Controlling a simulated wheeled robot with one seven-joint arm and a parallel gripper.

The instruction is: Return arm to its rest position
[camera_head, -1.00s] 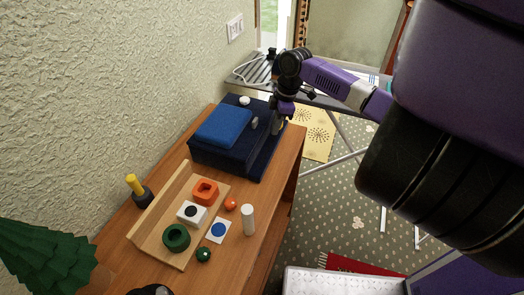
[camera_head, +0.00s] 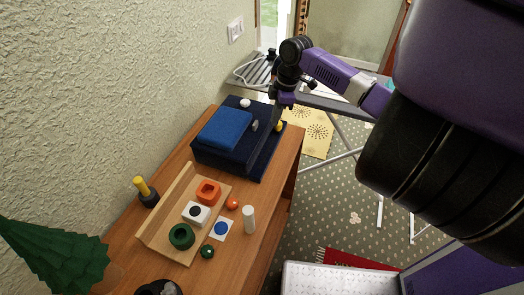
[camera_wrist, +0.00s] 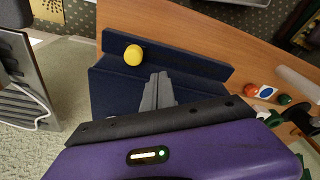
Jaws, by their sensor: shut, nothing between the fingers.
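My purple arm (camera_head: 335,74) reaches in from the right in the head view. My gripper (camera_head: 275,121) hangs fingers down at the right side of the dark blue box (camera_head: 225,158) on the wooden cabinet. In the wrist view my gripper (camera_wrist: 158,90) has its grey fingers together, with nothing between them. A yellow knob (camera_wrist: 133,55) sits on the dark blue surface just beyond the fingertips; it also shows in the head view (camera_head: 279,126). I cannot tell the exact gap between the fingertips and the blue surface.
A wooden tray (camera_head: 152,236) holds orange, white and green blocks. A white cylinder (camera_head: 248,219), an orange ball (camera_head: 232,204) and a green ball (camera_head: 207,251) stand beside it. An ironing board (camera_head: 330,103) is behind. A yellow-topped peg (camera_head: 143,187) stands near the wall.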

